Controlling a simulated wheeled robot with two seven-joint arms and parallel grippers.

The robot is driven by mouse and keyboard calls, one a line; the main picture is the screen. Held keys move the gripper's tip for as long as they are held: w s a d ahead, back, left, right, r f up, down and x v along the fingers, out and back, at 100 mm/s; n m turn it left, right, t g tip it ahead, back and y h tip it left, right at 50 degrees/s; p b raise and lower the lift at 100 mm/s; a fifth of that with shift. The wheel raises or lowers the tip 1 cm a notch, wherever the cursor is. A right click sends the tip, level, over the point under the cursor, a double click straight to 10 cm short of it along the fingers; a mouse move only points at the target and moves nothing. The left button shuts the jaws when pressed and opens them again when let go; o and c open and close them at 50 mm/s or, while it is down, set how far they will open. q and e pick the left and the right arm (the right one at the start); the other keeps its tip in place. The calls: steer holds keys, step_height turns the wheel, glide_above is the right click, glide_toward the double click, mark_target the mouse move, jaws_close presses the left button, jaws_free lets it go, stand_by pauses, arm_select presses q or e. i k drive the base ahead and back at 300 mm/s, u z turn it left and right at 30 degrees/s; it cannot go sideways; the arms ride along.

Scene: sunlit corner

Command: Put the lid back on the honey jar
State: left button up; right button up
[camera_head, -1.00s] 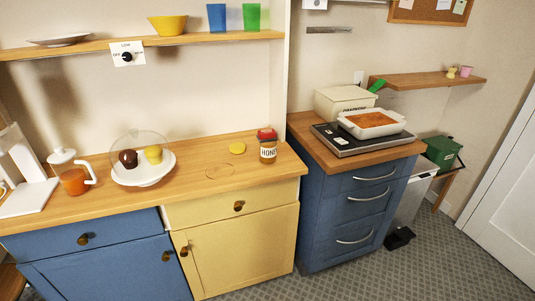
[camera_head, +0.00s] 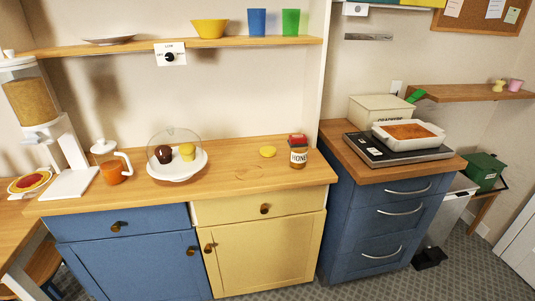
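The honey jar (camera_head: 298,158), brown glass with a white HONEY label, stands upright near the right end of the wooden counter. Something red (camera_head: 298,139) shows at its top; I cannot tell whether it rests on the jar or is behind it. A flat, round yellow disc (camera_head: 267,152), which looks like the lid, lies on the counter just left of the jar, apart from it. Neither of my grippers is in view.
A glass-domed plate (camera_head: 178,172) with cakes, an orange teapot (camera_head: 113,173) and a cereal dispenser (camera_head: 45,130) stand to the left. A shelf (camera_head: 180,45) runs above. The counter (camera_head: 235,188) is clear before the disc. A baking dish (camera_head: 408,133) sits at right.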

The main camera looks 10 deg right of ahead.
mark_target(299, 154)
steer(key=u, duration=0.65)
steer(key=i, duration=1.3)
steer(key=z, duration=0.45)
